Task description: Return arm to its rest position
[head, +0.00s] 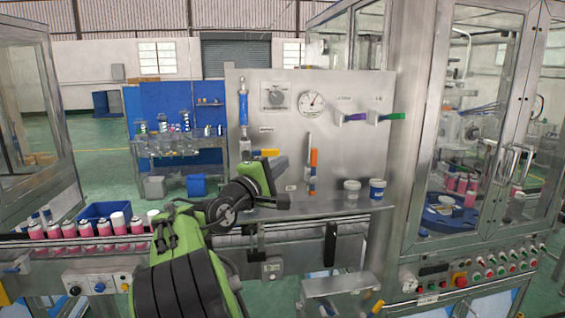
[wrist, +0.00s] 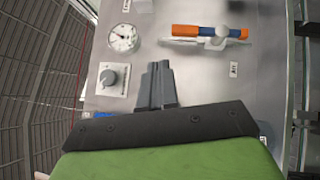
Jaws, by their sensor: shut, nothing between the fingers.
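My green and black arm (head: 188,270) rises from the bottom of the head view and bends in front of the steel panel (head: 340,130). My gripper (head: 280,165) is at the arm's upper end, in front of the panel's lower left part. In the wrist view my gripper (wrist: 160,75) has its grey fingers together with nothing between them. It appears apart from the panel and from the things mounted there.
The panel carries a gauge (head: 312,104), a dial (head: 275,95), an orange and blue tool (head: 313,170) and purple and green handles. Two tubs (head: 377,188) stand on the shelf. Pink cans (head: 85,229) line the left conveyor. A glazed machine (head: 470,130) stands right.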

